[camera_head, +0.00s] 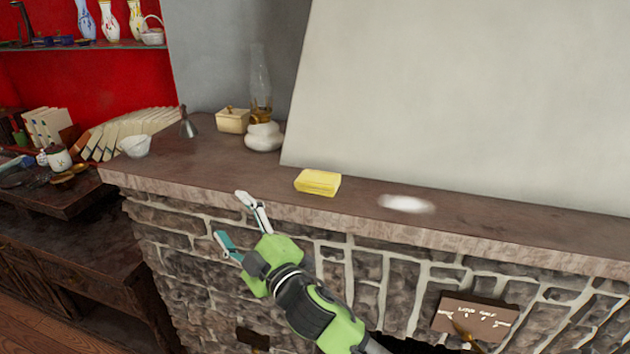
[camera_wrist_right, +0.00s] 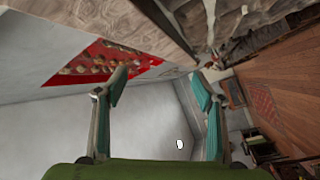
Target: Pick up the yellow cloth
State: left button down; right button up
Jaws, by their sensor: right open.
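The yellow cloth (camera_head: 317,183) lies folded on the dark mantel shelf (camera_head: 350,205) above the stone fireplace, close to the foot of the pale chimney wall. My right gripper (camera_head: 232,217) is open and empty at the front edge of the mantel, left of and nearer than the cloth. Its fingers point up and to the left, apart from the cloth. The right wrist view shows the two open fingers (camera_wrist_right: 160,92) with nothing between them. The cloth cannot be made out there. My left gripper is not in view.
A white patch (camera_head: 406,204) lies on the mantel right of the cloth. The mantel around the cloth is otherwise clear.

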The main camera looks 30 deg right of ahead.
jog(key=w+a+r+n+g+y, duration=0.1)
jog(key=a+r+n+y, duration=0.3)
jog(key=r+n+y, duration=0.3)
jog(key=w+a+r+n+y, duration=0.1)
jog(key=a+r+n+y, duration=0.45)
jog(key=r+n, duration=0.3)
jog(key=n+g+h, duration=1.2)
jog(key=n+g, duration=0.3)
jog(key=n, duration=0.1)
send_near(320, 178)
jog(key=x, duration=0.1)
jog(key=p+x, duration=0.1)
jog(key=x, duration=0.1)
jog(key=shift+w+d+f, duration=0.2)
jog(key=shift+w, duration=0.15)
jog(key=x, duration=0.1)
jog(key=p+x, duration=0.1)
jog(key=x, duration=0.1)
jog(key=p+x, duration=0.1)
jog(key=shift+s+a+f, duration=0.2)
jog(key=shift+a+f, duration=0.1)
jog(key=shift+f, duration=0.05)
jog(key=shift+w+a+f, duration=0.1)
jog(key=shift+f, duration=0.2)
jog(key=c, duration=1.1)
